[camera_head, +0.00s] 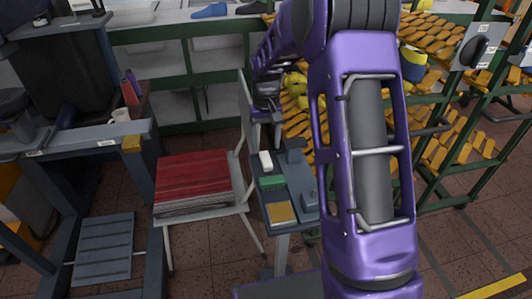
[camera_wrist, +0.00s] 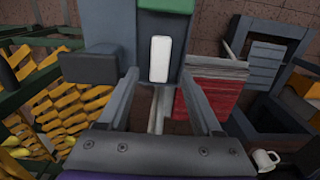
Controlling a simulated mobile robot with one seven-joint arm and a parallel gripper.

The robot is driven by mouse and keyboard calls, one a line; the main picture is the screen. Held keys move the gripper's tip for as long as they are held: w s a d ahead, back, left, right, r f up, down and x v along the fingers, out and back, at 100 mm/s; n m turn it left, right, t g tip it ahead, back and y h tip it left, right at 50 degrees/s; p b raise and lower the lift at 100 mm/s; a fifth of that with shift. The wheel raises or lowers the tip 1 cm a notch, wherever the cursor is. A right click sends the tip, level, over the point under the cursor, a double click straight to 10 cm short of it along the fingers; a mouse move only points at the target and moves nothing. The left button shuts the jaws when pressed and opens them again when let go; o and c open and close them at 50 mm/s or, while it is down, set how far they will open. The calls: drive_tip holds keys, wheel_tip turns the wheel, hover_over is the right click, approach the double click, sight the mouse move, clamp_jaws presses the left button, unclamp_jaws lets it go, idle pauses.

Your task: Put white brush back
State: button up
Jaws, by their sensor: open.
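The white brush (camera_head: 265,161) looks like a small white block. It is at the far end of a narrow grey stand (camera_head: 289,177), just beyond a green block (camera_head: 271,182). In the wrist view the white brush (camera_wrist: 159,58) lies just beyond the fingertips and roughly between their lines. The green block (camera_wrist: 167,5) is beyond it at the top edge. My gripper (camera_wrist: 159,78) is open, with its two fingers apart and nothing between them. In the head view my purple arm reaches above the stand's far end, and the fingertips are hard to make out.
A yellow pad (camera_head: 281,212) and dark grey blocks are also on the stand. A chair with a red stack (camera_head: 193,182) stands close on the left. Racks of yellow shoe lasts (camera_head: 438,150) are on the right. A white mug (camera_head: 120,115) is on the left bench.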

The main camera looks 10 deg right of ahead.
sight(266, 158)
wheel_tip(266, 158, up, 5)
drive_tip(key=shift+r, duration=0.15)
idle(0.4)
